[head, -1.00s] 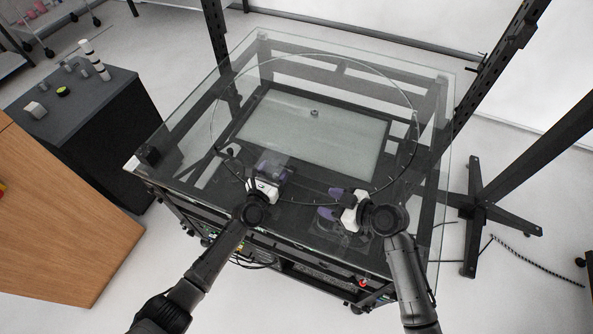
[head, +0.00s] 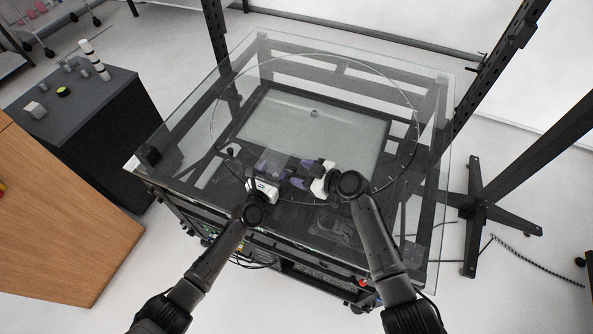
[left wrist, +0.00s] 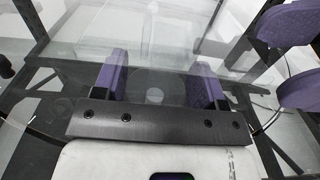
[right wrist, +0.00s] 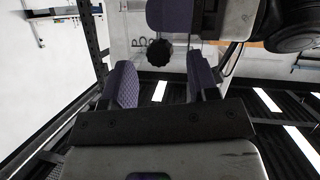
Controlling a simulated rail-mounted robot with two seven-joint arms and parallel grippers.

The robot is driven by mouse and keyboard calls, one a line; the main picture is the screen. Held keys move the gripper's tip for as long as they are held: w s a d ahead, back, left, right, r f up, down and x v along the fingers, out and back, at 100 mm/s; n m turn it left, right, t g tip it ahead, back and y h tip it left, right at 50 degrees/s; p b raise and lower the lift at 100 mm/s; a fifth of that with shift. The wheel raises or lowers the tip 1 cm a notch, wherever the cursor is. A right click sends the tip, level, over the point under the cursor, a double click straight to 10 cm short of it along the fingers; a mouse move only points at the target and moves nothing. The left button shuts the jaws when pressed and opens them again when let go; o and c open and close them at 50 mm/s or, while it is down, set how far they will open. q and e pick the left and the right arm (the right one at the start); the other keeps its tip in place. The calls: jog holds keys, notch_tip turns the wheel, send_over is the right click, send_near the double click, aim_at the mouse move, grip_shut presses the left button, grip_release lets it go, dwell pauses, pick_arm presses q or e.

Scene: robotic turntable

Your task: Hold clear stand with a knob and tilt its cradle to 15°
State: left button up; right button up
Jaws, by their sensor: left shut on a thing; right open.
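The clear stand is hard to make out against the glass. Its transparent body shows faintly between my left fingers in the left wrist view (left wrist: 155,92). My left gripper (head: 271,168) is shut on it, with purple fingers on either side; they also show in the left wrist view (left wrist: 160,75). The stand's black lobed knob (right wrist: 160,53) shows in the right wrist view, centred between and just beyond my right fingertips. My right gripper (head: 304,177) is open, facing my left gripper from the right, not touching the knob. The cradle and its angle cannot be made out.
The glass-topped turntable (head: 200,120) lies under both grippers, with a large clear disc and free room behind them. A small round piece (head: 314,113) is near its middle. A dark cabinet (head: 110,110) with small objects stands left, and a black post stand (head: 478,195) right.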

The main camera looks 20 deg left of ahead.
jog(key=shift+x, duration=1.15)
jog(key=shift+c, duration=0.4)
jog(key=c, duration=0.8)
jog(key=shift+w+m+g, duration=0.15)
jog(key=shift+m+g, duration=0.55)
jog(key=shift+m, duration=0.3)
jog(key=shift+c, duration=0.2)
jog(key=o, duration=0.9)
